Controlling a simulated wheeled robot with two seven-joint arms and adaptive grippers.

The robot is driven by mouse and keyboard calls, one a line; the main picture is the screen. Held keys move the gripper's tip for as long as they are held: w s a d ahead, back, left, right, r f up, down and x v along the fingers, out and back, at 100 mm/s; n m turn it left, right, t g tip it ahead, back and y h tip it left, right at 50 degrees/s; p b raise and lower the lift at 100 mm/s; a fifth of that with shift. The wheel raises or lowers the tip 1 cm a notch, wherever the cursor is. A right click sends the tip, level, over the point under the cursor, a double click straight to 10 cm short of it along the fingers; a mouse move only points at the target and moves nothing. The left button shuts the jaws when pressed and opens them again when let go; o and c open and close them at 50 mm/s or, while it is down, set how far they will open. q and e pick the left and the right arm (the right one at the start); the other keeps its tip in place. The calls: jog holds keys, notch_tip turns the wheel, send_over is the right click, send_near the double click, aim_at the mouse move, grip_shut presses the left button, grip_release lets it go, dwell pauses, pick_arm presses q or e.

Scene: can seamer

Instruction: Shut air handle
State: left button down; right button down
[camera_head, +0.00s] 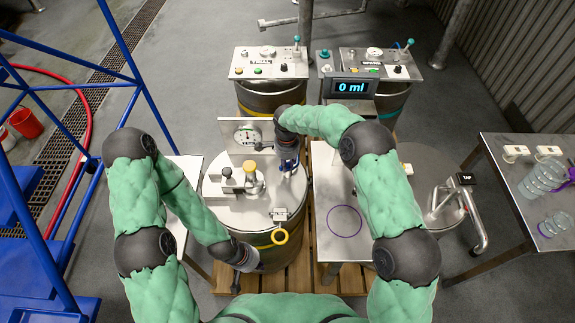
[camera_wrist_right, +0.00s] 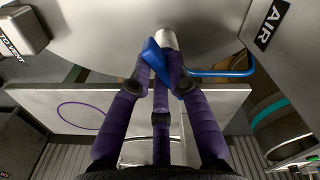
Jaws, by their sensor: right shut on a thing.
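The blue air handle (camera_wrist_right: 155,55) is on a short metal stub on the side of the grey drum machine in the right wrist view. My right gripper (camera_wrist_right: 162,62) has its purple fingers closed around the handle at the stub. A thin blue bent bar (camera_wrist_right: 222,73) extends to the right of the fingers. An "AIR" label (camera_wrist_right: 271,25) is on a grey panel at the upper right. In the head view my right gripper (camera_head: 288,162) is at the drum's right side, and it hides most of the handle. My left gripper (camera_head: 236,284) hangs low at the drum's front; its fingers are too small to read.
A metal table (camera_head: 330,245) with a purple circle stands close on the right. A tap (camera_head: 465,180) and clear bottles (camera_head: 543,178) are farther right. A blue frame (camera_head: 60,255) stands left.

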jog(key=m, duration=0.3)
jog(key=m+b, duration=0.1)
jog(key=m, duration=0.2)
jog(key=shift+w+a, duration=0.1)
jog(key=shift+a, duration=0.1)
jog(key=shift+m, duration=0.3)
jog(key=c, duration=1.2)
grip_release()
jog(key=shift+r, duration=0.1)
notch_tip(320, 180, up, 12)
jog(key=shift+f, duration=0.1)
